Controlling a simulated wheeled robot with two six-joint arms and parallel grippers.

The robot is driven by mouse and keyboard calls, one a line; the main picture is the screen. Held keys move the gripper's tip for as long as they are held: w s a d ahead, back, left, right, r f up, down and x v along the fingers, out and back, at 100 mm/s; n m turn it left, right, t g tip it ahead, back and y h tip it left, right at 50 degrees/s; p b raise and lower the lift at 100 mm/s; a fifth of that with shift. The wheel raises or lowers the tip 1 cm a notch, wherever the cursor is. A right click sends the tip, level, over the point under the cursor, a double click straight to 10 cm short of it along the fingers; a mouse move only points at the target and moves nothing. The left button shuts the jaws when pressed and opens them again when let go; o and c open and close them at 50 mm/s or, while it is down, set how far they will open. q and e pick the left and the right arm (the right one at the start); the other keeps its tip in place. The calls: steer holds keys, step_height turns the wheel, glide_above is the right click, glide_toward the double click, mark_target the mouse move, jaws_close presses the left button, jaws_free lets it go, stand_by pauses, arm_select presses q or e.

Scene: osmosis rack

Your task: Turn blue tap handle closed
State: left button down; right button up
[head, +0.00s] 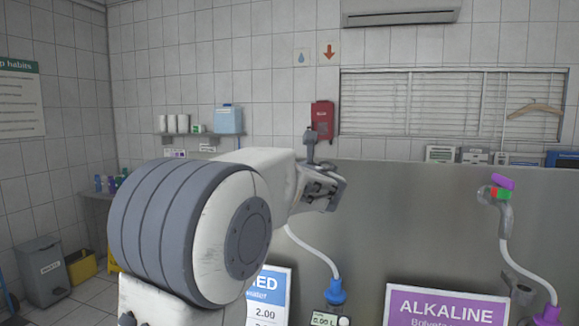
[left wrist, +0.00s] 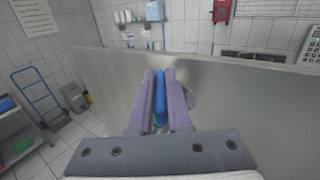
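In the left wrist view, the blue tap handle (left wrist: 159,95) lies lengthwise between the two purple fingers of my left gripper (left wrist: 161,85). The fingers are close together, one along each side of the handle, and look shut on it. A small part of the tap body shows beside the right finger, mostly hidden. In the head view, my left arm covers the handle and the fingertips. A white hose with a blue end piece (head: 335,292) hangs below the arm. My right gripper is in neither view.
A grey metal panel (head: 420,230) stands in front. On the right is another tap with a purple handle (head: 503,182) and red and green marks. A purple ALKALINE sign (head: 440,306) and a blue-topped sign (head: 268,292) stand low in front. Shelf items are behind the panel.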

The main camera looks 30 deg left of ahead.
arm_select(q)
steer(key=shift+g, duration=0.3)
steer(key=n+g+y+p, duration=0.2)
steer(key=g, duration=0.1)
steer(key=shift+w+d+r+n+y, duration=0.1)
steer(key=shift+w+r+n+y, duration=0.05)
steer(key=shift+n+y, duration=0.2)
steer(key=n+g+y+p, duration=0.1)
steer(key=n+g+p, duration=0.1)
steer(key=g+p, duration=0.1)
steer(key=n+g+y+p, duration=0.1)
steer(key=n+g+p, duration=0.2)
steer(key=g+p, duration=0.1)
steer(key=shift+r+n+g, duration=0.15)
steer(key=shift+n+g, duration=0.1)
steer(key=shift+g, duration=0.25)
steer(key=n+g, duration=0.1)
steer(key=n+g+p, duration=0.1)
steer(key=g, duration=0.1)
steer(key=shift+f+p, duration=0.25)
steer(key=shift+p, duration=0.05)
steer(key=shift+n+g, duration=0.5)
steer(key=shift+g, duration=0.4)
steer(key=shift+s+n+g, duration=0.2)
steer(key=shift+n+g, duration=0.1)
steer(key=shift+g, duration=0.1)
